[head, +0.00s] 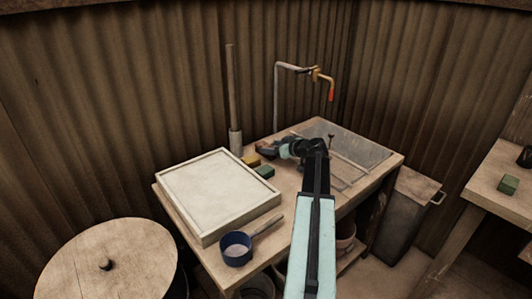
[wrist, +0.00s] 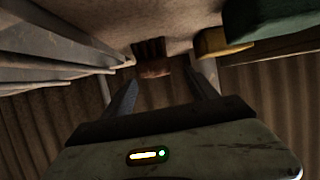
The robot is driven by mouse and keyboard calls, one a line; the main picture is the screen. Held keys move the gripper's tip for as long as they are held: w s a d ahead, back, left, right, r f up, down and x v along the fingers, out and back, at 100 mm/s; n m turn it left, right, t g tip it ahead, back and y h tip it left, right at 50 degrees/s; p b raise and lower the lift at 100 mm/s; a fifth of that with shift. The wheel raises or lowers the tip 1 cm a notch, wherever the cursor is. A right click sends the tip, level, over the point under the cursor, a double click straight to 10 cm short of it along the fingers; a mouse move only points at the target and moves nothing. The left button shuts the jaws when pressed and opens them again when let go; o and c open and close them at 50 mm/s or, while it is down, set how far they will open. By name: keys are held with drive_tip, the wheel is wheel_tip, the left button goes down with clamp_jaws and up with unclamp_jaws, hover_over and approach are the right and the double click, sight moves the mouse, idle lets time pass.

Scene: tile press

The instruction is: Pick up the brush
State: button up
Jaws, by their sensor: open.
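The brush (wrist: 153,70) appears in the wrist view as a small reddish-brown block with dark bristles, just beyond and between my fingertips. It looks apart from both fingers. My gripper (wrist: 163,84) is open and empty, with one finger on each side of the brush in the wrist view. In the head view my gripper (head: 275,149) is low over the back of the workbench (head: 283,217), close to a yellow block (head: 252,160).
A green block (head: 264,172) lies by the yellow one. A framed pale tray (head: 218,190) and blue pan (head: 237,247) stand to the left. An upright pole (head: 232,95) and bent pipe (head: 276,95) rise behind. A grey panel (head: 358,150) lies right.

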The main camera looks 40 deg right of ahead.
sight(266, 146)
drive_tip(key=b+x, duration=0.2)
drive_tip(key=x, duration=0.3)
drive_tip(key=shift+d+f, duration=0.15)
drive_tip(key=shift+d, duration=0.05)
drive_tip(key=shift+s, duration=0.1)
clamp_jaws()
wheel_tip(266, 146, up, 10)
drive_tip(key=p, duration=1)
drive_tip(key=shift+r, duration=0.25)
drive_tip(key=shift+f, duration=0.1)
